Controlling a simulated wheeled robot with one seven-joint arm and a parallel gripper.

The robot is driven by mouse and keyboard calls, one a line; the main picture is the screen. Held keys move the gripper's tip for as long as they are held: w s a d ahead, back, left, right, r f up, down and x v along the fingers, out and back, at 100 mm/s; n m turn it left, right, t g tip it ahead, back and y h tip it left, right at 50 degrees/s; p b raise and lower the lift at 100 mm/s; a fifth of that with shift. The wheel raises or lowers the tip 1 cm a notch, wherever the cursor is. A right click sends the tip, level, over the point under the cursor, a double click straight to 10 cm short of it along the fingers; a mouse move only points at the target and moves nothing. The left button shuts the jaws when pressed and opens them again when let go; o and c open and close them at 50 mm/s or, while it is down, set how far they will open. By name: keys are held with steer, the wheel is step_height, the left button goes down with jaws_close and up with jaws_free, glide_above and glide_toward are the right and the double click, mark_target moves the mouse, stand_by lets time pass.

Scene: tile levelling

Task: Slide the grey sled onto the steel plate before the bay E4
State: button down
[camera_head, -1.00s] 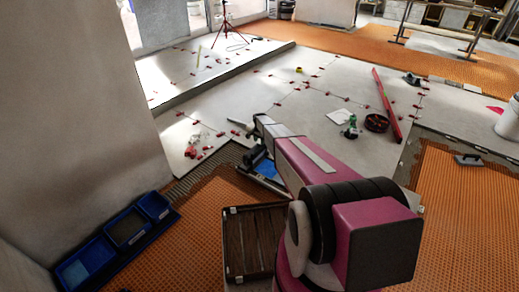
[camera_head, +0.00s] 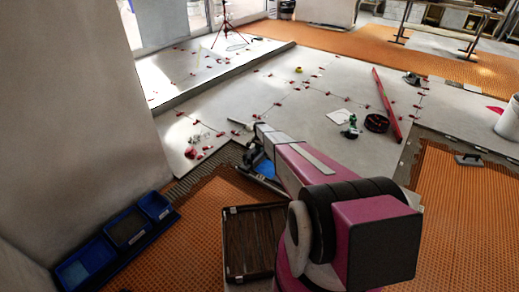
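My pink arm reaches away from me over the edge of the grey tiled floor. My gripper (camera_head: 250,156) is at its far end, low beside a blue patch (camera_head: 265,169) with a grey strip along its near side. The gripper is small, dark and partly covered by my arm, so its fingers cannot be made out. I cannot tell whether the blue patch or the grey strip belongs to the sled or the steel plate. No bay label can be read from here.
A brown slatted crate (camera_head: 229,243) stands in front of the gripper area. Blue bins (camera_head: 88,262) line the left wall. Laid tiles with red clips (camera_head: 190,152) lie beyond. A red level (camera_head: 386,104) and a dark round tray (camera_head: 377,123) lie on the tiles.

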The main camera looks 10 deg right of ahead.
steer(key=s+d, duration=1.7)
steer(key=s, duration=0.1)
steer(key=shift+d, duration=0.4)
steer(key=c, duration=1)
jaws_free()
steer(key=shift+o, duration=0.2)
step_height(320, 180, up, 11)
steer(key=shift+f, duration=0.15)
